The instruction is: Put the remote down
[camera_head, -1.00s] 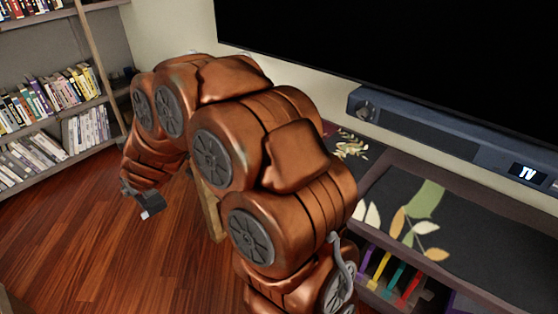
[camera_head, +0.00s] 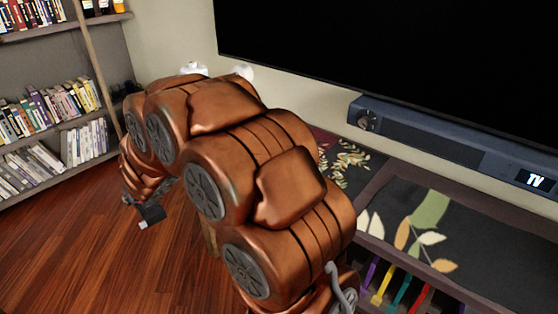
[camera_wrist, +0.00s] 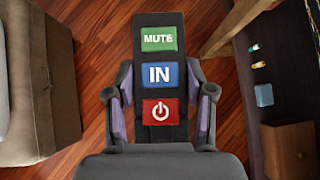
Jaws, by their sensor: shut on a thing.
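The remote (camera_wrist: 160,55) is a dark slab with a green MUTE button, a blue IN button and a red power button. In the wrist view it stands out from between the fingers of my gripper (camera_wrist: 162,112), which is shut on it. One finger is on each side of its lower part. Wooden floor shows below and around it. In the head view my gripper (camera_head: 152,214) is at the far end of my arm, low over the floor on the left. The remote is hard to make out there.
A bookshelf (camera_head: 88,60) with several books stands at the left. A console with a leaf-patterned dark top (camera_head: 470,240) is at the right, below a soundbar (camera_head: 430,135) and a large TV (camera_head: 400,50). A brown padded piece of furniture (camera_wrist: 62,85) is left in the wrist view.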

